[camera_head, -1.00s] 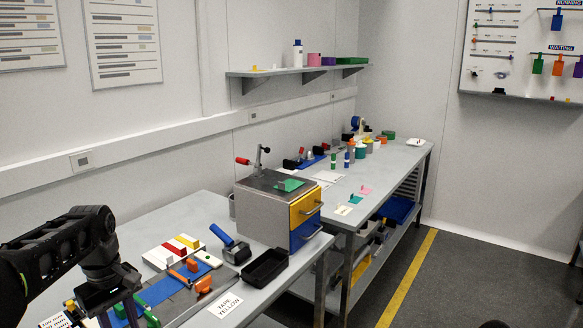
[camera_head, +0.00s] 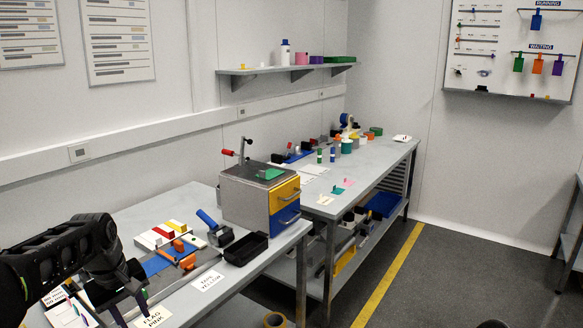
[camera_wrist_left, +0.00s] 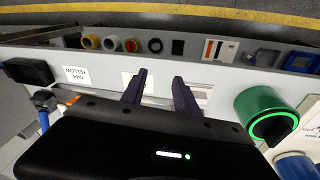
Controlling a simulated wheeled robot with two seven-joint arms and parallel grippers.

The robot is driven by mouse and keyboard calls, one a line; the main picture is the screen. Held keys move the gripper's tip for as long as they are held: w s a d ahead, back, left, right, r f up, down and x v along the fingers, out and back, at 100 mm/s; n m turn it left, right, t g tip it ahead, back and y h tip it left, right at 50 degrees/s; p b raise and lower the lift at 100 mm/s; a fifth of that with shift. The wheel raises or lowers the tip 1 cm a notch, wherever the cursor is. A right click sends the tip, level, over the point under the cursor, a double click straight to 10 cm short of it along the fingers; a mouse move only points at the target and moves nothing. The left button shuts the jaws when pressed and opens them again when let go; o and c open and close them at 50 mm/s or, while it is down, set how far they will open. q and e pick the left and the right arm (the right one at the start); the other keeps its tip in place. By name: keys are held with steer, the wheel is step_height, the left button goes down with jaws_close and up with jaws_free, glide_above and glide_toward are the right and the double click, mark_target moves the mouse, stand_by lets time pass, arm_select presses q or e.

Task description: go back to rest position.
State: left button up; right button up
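My left gripper (camera_head: 130,306) is at the lower left of the head view, above the front of the near workbench (camera_head: 190,300). In the left wrist view my left gripper (camera_wrist_left: 159,76) shows two dark fingers standing apart with nothing between them. A "FLAG PINK" card (camera_head: 153,317) lies just right of the fingers in the head view. The gripper and forearm hide part of the bench's left end. My right gripper is not in view.
A blue-handled tool (camera_head: 213,228), a black tray (camera_head: 246,248) and a "TAPE YELLOW" card (camera_head: 208,281) lie right of the gripper. A box with yellow and blue drawers (camera_head: 245,195) stands behind.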

arm_select(q)
steer(key=w+d+f+m+t+h, duration=0.1)
steer(key=w+d+f+m+t, duration=0.2)
steer(key=d+f, duration=0.5)
steer(key=s+d+f+m+h, duration=0.15)
steer(key=d+f, duration=0.25)
steer(key=f, duration=0.4)
steer(key=s+d+f+m, duration=0.25)
steer(key=d+f, duration=0.25)
steer(key=f, duration=0.3)
steer(key=s+d+f+g, duration=0.1)
steer(key=s+d+f, duration=0.2)
steer(key=s, duration=0.6)
steer(key=s+d+f+g+h, duration=0.1)
steer(key=s+d+f, duration=0.3)
steer(key=s, duration=0.5)
steer(key=s+d+f+g, duration=0.2)
steer(key=s+f, duration=0.4)
steer(key=s, duration=0.3)
steer(key=shift+s+d+f+g+h, duration=0.25)
steer(key=shift+d+f+g+h, duration=0.15)
steer(key=shift+d, duration=0.3)
